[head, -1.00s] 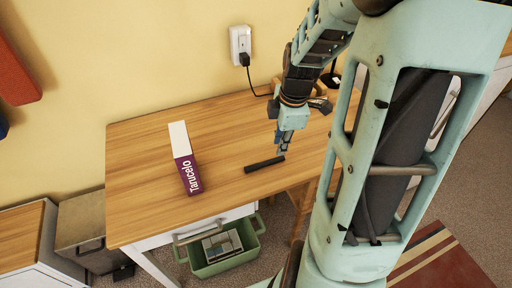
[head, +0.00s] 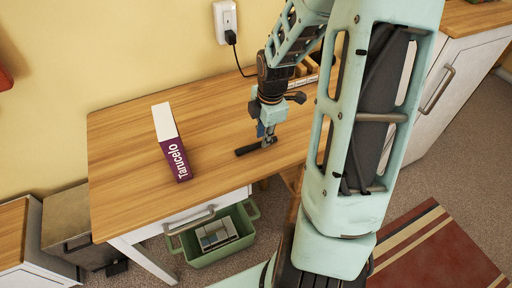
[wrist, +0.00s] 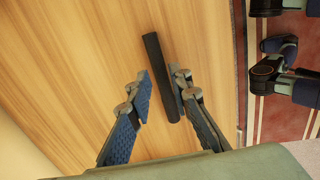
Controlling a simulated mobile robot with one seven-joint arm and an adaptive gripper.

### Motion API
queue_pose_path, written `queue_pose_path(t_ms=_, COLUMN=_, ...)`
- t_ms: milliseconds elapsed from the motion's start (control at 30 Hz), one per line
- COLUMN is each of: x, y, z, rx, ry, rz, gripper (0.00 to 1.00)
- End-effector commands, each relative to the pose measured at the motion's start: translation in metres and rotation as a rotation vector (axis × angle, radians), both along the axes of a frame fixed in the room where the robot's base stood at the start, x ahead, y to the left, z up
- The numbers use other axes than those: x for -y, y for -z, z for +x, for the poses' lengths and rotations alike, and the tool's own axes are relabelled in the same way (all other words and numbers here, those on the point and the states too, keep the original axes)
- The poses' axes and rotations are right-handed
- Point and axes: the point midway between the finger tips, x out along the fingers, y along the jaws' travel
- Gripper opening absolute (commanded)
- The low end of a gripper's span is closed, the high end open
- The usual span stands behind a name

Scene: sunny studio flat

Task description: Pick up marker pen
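The marker pen is a dark, slim stick lying on the wooden table. In the head view the marker pen (head: 246,150) is near the table's front edge, with its right end at my gripper (head: 266,138). In the wrist view the marker pen (wrist: 158,72) runs between the fingertips of my gripper (wrist: 162,92). My gripper is open, with blue-padded fingers on either side of the pen. The right finger is very close to the pen, and a gap shows at the left finger. I cannot tell whether the right finger touches it.
A white and purple box (head: 172,152) lies left of the pen on the table (head: 125,190). A green bin (head: 190,255) with grey contents stands on the floor below. A wooden organiser (head: 303,74) sits at the back right, near a plugged-in cord (head: 232,37).

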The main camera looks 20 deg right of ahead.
Motion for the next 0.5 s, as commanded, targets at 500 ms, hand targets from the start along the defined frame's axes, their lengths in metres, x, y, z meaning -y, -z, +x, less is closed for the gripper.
queue_pose_path(t_ms=500, x=0.0, y=0.022, z=0.004, rx=0.001, ry=0.001, rz=0.001, gripper=0.04)
